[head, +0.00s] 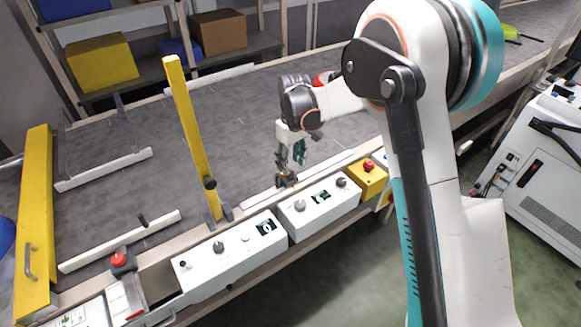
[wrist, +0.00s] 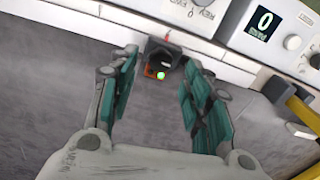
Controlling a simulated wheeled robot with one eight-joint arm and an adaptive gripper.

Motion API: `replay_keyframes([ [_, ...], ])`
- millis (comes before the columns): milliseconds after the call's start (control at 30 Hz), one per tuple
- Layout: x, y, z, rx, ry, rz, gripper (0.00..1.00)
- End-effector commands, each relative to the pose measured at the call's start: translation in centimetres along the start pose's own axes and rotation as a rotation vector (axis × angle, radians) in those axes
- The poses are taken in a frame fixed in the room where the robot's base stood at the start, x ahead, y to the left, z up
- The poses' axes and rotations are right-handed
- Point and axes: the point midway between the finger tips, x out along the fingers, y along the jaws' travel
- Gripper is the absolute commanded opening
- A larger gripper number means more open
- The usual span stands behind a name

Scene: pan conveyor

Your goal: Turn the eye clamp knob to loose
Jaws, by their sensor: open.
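A small dark eye unit (head: 287,180) stands at the near edge of the grey conveyor, behind the white control boxes. In the wrist view the unit (wrist: 161,53) shows a black top, a lit green spot and an orange-red patch. I cannot make out which part is its clamp knob or how it is turned. My gripper (head: 290,166) points down just over the unit. In the wrist view my gripper (wrist: 161,66) is open, with one teal-padded finger on each side of the unit. I see no clear contact, and nothing is held.
White control boxes (head: 230,247) with knobs and displays line the near edge. A yellow box with a red button (head: 368,166) sits to their right. A tall yellow post (head: 190,130) with a black knob rises left of my gripper. White rails (head: 120,242) lie on the mostly clear belt.

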Motion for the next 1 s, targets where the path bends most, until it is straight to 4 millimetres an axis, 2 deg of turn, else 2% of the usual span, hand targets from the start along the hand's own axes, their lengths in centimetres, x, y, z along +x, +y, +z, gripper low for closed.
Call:
replay_keyframes([
  [100,-1.8,0.0,0.0,0.0,0.0,0.0,0.45],
  [300,-3.8,0.0,0.0,0.0,0.0,0.0,0.45],
  [867,-4.3,0.0,0.0,0.0,0.0,0.0,0.45],
  [1000,-5.2,0.1,0.6,0.012,0.01,0.005,0.45],
])
